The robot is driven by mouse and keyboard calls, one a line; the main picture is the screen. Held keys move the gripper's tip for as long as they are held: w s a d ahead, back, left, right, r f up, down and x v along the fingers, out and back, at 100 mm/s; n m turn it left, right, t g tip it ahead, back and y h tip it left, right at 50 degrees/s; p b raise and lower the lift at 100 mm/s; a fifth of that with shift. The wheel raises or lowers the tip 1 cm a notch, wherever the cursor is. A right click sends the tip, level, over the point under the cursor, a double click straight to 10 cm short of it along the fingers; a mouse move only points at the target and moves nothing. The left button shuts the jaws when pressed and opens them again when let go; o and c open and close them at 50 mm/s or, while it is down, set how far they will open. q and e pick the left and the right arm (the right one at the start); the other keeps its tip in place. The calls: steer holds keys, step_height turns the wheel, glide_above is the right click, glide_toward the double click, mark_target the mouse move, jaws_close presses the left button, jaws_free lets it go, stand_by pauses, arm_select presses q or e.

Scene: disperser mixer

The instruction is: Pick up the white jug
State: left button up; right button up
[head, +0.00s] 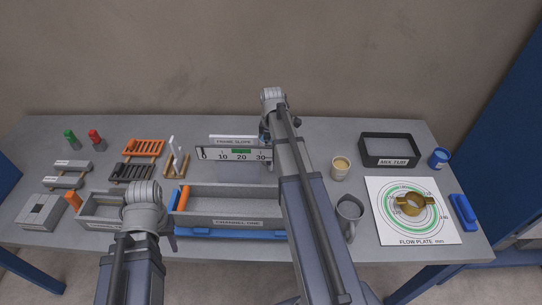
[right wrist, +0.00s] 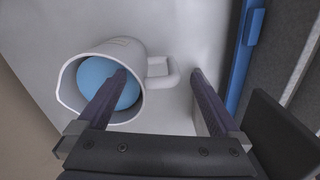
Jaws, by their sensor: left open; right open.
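The white jug (right wrist: 130,60) shows in the right wrist view, with a round blue surface (right wrist: 103,83) inside its wide mouth. Its handle (right wrist: 162,76) points right, toward the space between my fingers. My right gripper (right wrist: 160,78) is open and empty; its left finger overlaps the jug's mouth in the picture and its right finger is past the handle. I cannot tell whether they touch. In the head view I cannot make out the jug; my right arm covers that part of the bench. My left gripper (head: 148,215) is open near the front left, its fingers mostly hidden.
A long grey channel tray (head: 235,222) on a blue base lies at the front. A grey mug (head: 350,212), a cream cup (head: 340,168), a black tray (head: 390,150) and a flow plate (head: 385,225) with a brass ring (head: 414,203) stand to the right.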

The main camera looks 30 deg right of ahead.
steer(key=shift+f+b, duration=2.7)
steer(key=shift+f, duration=0.4)
steer(key=shift+r, duration=0.15)
steer(key=shift+c, duration=0.2)
jaws_close()
